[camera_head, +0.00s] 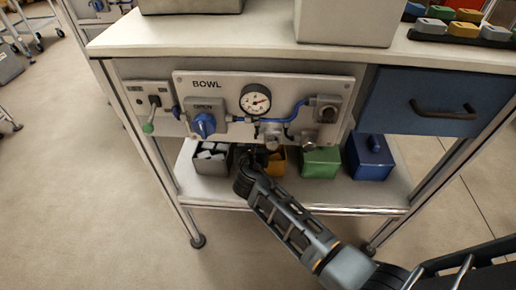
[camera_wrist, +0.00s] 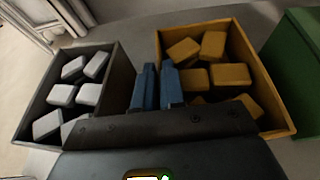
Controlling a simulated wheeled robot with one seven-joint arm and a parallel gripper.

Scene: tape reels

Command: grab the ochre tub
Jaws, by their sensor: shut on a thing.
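The ochre tub (camera_head: 279,169) stands on the lower shelf, partly hidden behind my arm in the head view. In the wrist view, the ochre tub (camera_wrist: 276,80) is open-topped and holds several ochre blocks. My gripper (camera_wrist: 158,68) has two blue fingers, close together at the tub's left wall, one on each side of it. It is shut on that wall. In the head view the fingers are hard to make out.
A grey tub (camera_head: 212,165) with several pale blocks stands left of the ochre tub. A green tub (camera_head: 320,164) and a blue tub (camera_head: 369,164) stand to its right. The panel marked BOWL (camera_head: 230,84) and a blue drawer (camera_head: 437,101) hang above the shelf (camera_head: 300,193).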

